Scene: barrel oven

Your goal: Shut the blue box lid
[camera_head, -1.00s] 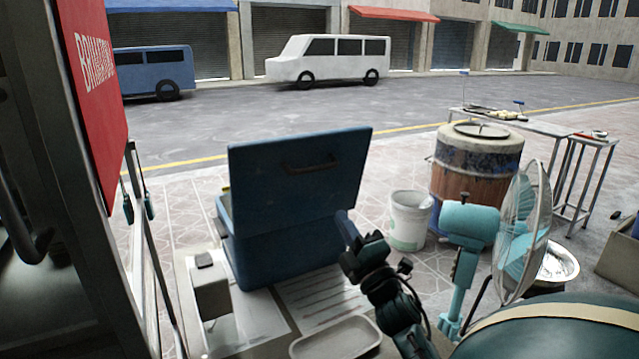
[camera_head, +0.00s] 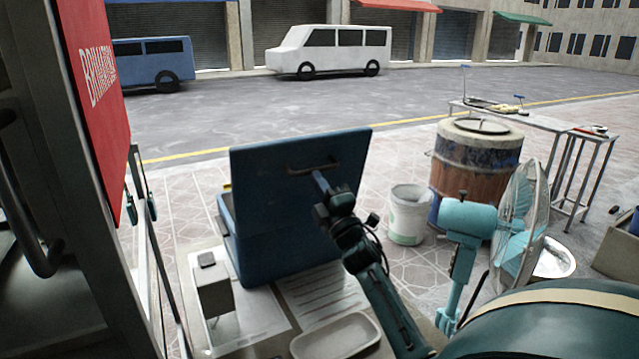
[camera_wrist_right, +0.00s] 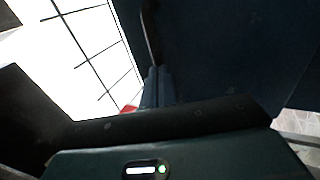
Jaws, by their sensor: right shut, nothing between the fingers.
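The blue box (camera_head: 285,240) stands with its lid (camera_head: 290,200) raised upright, its flat face and handle (camera_head: 315,168) toward me. My right gripper (camera_head: 319,180) is shut and empty, its tip close to the lid's face just below the handle. In the right wrist view the shut fingers (camera_wrist_right: 158,88) point toward the dark blue lid (camera_wrist_right: 220,60), beside the dark curved handle (camera_wrist_right: 151,35). Whether they touch the lid or the handle I cannot tell. The gripper and forearm hide part of the lid and box. My left gripper is not in view.
A grey tray (camera_head: 335,340) and a small metal box (camera_head: 214,285) are on the counter in front of the blue box. A white bucket (camera_head: 408,215), a barrel oven (camera_head: 470,180) and a turquoise fan (camera_head: 465,235) stand to the right.

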